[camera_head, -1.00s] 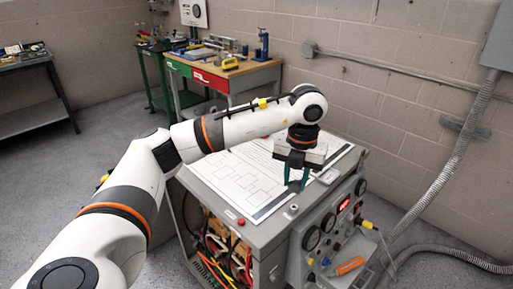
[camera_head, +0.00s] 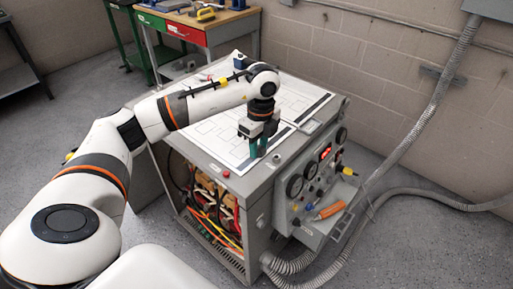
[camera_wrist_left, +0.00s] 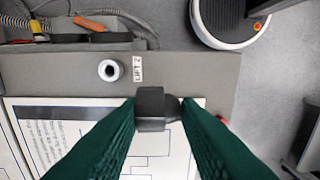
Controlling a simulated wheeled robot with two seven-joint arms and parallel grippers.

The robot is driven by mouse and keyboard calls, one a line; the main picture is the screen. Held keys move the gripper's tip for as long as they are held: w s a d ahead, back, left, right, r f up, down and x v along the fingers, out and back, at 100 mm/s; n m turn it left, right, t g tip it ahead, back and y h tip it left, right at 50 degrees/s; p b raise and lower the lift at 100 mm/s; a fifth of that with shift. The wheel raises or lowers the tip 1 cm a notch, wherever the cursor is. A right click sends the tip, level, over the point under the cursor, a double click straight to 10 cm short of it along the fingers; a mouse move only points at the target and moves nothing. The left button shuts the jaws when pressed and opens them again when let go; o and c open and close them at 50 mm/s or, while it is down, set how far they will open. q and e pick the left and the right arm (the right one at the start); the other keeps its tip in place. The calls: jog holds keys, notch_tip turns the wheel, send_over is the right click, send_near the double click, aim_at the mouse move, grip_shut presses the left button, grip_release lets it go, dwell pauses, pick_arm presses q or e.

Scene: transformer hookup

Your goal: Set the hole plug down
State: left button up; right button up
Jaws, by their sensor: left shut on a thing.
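My left gripper (camera_head: 256,153) points down over the near end of the grey cabinet's top. Its green fingers are shut on a dark grey hole plug (camera_wrist_left: 152,108), which shows between the fingertips in the left wrist view. The plug is a blocky piece with a rounded end toward the right. In that view a round white-rimmed fitting with a dark hole (camera_wrist_left: 110,70) sits on the bare grey top (camera_wrist_left: 190,75), to the upper left of the plug and beside a small label. I cannot tell whether the plug touches the surface. My right gripper is out of view.
A printed diagram sheet (camera_head: 207,136) covers much of the cabinet top. The cabinet's front has gauges and a shelf with an orange-handled tool (camera_head: 330,210). An open side shows coloured wires (camera_head: 215,228). A workbench (camera_head: 190,30) stands behind.

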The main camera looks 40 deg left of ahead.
aim_at(259, 148)
pick_arm(q)
notch_tip(259, 148, down, 4)
jog(key=shift+r+p, duration=0.1)
jog(key=shift+p, duration=0.2)
jog(key=shift+f, duration=0.25)
jog(key=o, duration=1.1)
jog(key=shift+c, duration=0.2)
